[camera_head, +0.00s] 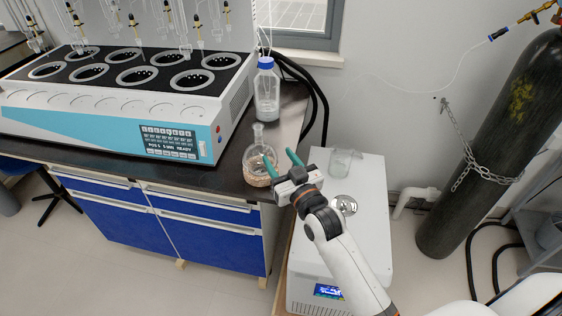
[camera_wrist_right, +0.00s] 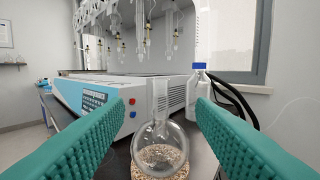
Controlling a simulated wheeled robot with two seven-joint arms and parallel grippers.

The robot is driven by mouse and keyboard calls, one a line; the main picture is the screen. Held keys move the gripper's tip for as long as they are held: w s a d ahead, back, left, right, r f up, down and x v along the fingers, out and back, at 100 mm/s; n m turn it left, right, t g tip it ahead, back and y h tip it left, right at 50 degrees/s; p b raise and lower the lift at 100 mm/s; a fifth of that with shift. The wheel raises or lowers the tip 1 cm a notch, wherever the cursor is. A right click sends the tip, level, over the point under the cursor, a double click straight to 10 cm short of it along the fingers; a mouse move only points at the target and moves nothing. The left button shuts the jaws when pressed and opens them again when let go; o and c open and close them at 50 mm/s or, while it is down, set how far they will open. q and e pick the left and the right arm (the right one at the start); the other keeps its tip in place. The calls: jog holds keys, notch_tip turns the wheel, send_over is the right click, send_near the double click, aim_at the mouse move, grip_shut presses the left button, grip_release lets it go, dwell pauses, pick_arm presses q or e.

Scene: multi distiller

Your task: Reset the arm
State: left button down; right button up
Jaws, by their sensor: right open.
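My right gripper (camera_head: 281,163) has green fingertips and is open, at the right end of the dark bench. In the head view its fingers point at a round-bottom glass flask (camera_head: 259,157) that stands upright on a cork-coloured ring (camera_head: 257,181). In the right wrist view the flask (camera_wrist_right: 160,146) shows between and beyond the two green fingers (camera_wrist_right: 158,140), with grainy brownish contents low in it. I see no contact between the fingers and the flask. My left gripper is not in view.
The multi distiller (camera_head: 110,120) with several round wells fills the bench to the left. A blue-capped bottle (camera_head: 266,92) stands behind the flask. A white box-shaped device (camera_head: 365,235) with a glass beaker (camera_head: 340,162) on it is to the right. A chained dark gas cylinder (camera_head: 490,140) stands further right.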

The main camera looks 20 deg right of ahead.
jog(key=shift+s, duration=0.15)
dwell(0.3)
jog(key=s+a+f+g, duration=0.1)
jog(key=s+f+g, duration=0.7)
jog(key=s+f, duration=0.4)
jog(key=s+f+n+g+h, duration=0.1)
jog(key=s+g, duration=0.3)
jog(key=s, duration=0.5)
jog(key=s+f+g, duration=0.2)
jog(key=s+g, duration=0.1)
jog(key=s, duration=0.6)
notch_tip(320, 180, down, 26)
jog(key=s+g, duration=0.2)
jog(key=s+d+f, duration=0.3)
jog(key=s+f, duration=1.2)
jog(key=shift+s+d+f+g+h, duration=0.2)
jog(key=shift+s+g+h, duration=0.1)
jog(key=shift+g, duration=0.1)
